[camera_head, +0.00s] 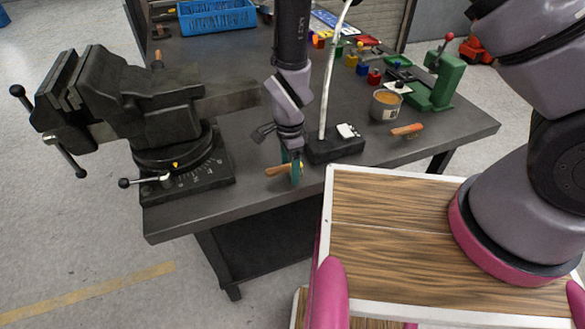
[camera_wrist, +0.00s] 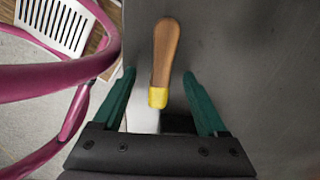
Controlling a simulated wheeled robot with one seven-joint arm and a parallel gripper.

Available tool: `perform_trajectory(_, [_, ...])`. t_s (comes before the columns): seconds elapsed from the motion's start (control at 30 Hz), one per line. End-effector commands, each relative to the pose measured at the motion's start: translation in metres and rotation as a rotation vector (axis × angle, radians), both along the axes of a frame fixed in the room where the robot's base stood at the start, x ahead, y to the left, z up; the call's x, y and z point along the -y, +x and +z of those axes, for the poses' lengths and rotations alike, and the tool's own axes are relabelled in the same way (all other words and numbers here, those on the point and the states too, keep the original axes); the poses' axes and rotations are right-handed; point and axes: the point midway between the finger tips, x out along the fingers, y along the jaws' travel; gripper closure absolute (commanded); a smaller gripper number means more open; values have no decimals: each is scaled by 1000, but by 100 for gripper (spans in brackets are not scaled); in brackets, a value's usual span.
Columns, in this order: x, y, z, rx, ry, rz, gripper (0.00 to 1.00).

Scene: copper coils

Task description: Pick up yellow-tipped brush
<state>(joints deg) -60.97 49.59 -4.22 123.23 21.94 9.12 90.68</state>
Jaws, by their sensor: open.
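The yellow-tipped brush shows in the wrist view as a wooden handle (camera_wrist: 166,50) with a yellow band (camera_wrist: 158,97) at its near end. What lies beyond the band is partly hidden by my gripper body. In the head view its wooden handle (camera_head: 276,171) sticks out to the left of my fingers, near the front edge of the dark workbench (camera_head: 215,208). My gripper (camera_wrist: 159,73) is open, with one green finger on each side of the brush and visible gaps on both sides. It also shows in the head view (camera_head: 291,170), low at the bench. I cannot tell its exact height.
A large black vise (camera_head: 135,110) stands to the left. A black lamp base (camera_head: 335,148) is close to the right of my gripper. Further right are a tin (camera_head: 385,106), an orange-handled item (camera_head: 407,130) and a green press (camera_head: 440,80). A blue crate (camera_head: 215,18) stands behind.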

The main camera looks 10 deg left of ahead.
Motion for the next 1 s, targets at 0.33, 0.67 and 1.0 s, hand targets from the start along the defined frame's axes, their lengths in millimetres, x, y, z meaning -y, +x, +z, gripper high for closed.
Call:
perform_trajectory(0.33, [0,0,0,0,0,0,90])
perform_trajectory(0.67, [0,0,3,1,1,0,100])
perform_trajectory(1.0, [-1,0,62,4,3,3,100])
